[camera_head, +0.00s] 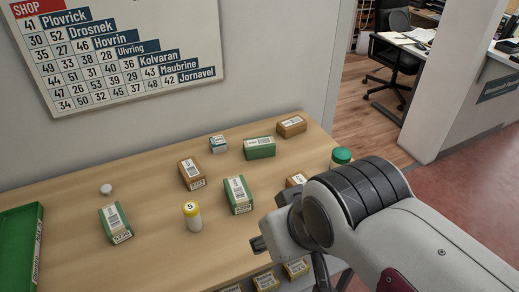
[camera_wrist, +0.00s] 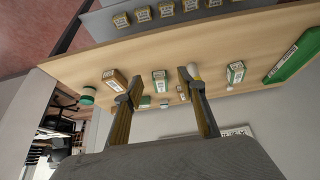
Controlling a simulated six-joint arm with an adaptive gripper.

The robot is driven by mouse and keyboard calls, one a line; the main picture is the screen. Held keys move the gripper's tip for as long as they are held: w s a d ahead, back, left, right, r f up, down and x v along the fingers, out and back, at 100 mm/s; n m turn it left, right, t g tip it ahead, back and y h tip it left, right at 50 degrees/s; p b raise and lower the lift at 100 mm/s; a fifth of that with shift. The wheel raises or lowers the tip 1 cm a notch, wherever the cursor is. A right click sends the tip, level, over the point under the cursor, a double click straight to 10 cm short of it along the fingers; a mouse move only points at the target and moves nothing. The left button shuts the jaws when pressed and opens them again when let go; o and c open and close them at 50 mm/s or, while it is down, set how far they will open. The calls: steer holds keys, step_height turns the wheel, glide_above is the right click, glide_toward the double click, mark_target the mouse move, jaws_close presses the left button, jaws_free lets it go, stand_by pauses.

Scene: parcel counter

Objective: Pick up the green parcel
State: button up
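Three green parcels with white labels lie on the wooden counter in the head view: one at left (camera_head: 115,223), one in the middle (camera_head: 238,195) and one farther back (camera_head: 259,147). The frames do not show which one is meant. In the wrist view, one green parcel (camera_wrist: 160,81) shows between the finger lines and another (camera_wrist: 236,72) to the right. My gripper (camera_wrist: 157,88) is open, with its fingers wide apart and nothing between them touching. In the head view it is above the counter's front, mostly hidden by my arm.
A yellow-lidded bottle (camera_head: 193,217) stands close to the middle green parcel. A green-lidded jar (camera_head: 341,156) is at right, a green tray (camera_head: 37,231) at left.

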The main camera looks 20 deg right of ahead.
steer(key=o, duration=0.7)
steer(key=shift+f, duration=0.1)
steer(key=g, duration=0.3)
glide_toward(240, 197)
steer(key=s+f, duration=0.4)
steer(key=f, duration=0.1)
steer(key=shift+s+a, duration=0.2)
steer(key=shift+a, duration=0.05)
steer(key=w, duration=0.2)
steer(key=w+t, duration=0.1)
steer(key=w, duration=0.1)
steer(key=w+r+t, duration=0.1)
steer(key=w, duration=0.1)
steer(key=shift+w+d, duration=0.2)
steer(key=shift+d, duration=0.05)
steer(key=shift+f, duration=0.1)
